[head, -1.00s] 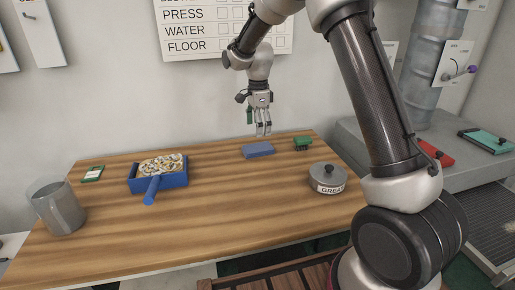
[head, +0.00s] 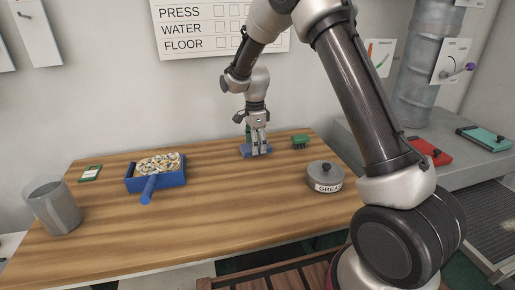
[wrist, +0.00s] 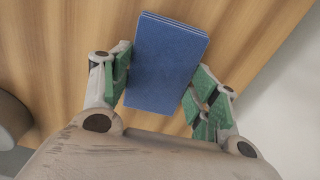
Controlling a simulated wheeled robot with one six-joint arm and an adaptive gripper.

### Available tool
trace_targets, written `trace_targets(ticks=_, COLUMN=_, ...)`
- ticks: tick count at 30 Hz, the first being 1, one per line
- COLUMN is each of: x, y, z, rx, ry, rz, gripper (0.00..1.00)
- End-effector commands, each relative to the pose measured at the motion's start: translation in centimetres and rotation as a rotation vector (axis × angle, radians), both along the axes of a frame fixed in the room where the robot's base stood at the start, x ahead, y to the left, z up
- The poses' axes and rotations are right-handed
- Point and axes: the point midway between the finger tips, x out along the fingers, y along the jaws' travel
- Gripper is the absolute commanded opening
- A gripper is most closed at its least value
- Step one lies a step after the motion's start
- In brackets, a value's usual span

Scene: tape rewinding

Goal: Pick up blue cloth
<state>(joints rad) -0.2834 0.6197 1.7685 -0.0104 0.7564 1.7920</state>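The blue cloth (head: 246,152) is a folded flat rectangle lying on the wooden table near its back edge. In the wrist view the cloth (wrist: 166,62) lies between the two green-padded fingers. My gripper (head: 258,150) points down over the cloth and hides part of it. In the wrist view my gripper (wrist: 160,92) is open, with one finger on each side of the cloth. The left finger is close to the cloth's edge or touching it; I cannot tell which. The right finger is also close to the cloth's lower right edge.
A green brush-like block (head: 300,141) sits right of the cloth. A grey lidded tin (head: 325,180) stands front right. The middle of the table (head: 225,195) is clear.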

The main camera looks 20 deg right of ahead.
Motion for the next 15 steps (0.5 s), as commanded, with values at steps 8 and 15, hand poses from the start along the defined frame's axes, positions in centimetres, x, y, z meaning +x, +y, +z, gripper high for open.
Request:
trace_targets(ticks=8, x=0.0, y=-0.1, z=-0.1, rx=0.001, ry=0.002, rz=0.000, gripper=0.39)
trace_targets(ticks=15, x=0.2, y=-0.1, z=1.7, rx=0.003, ry=-0.001, rz=0.000, gripper=0.39)
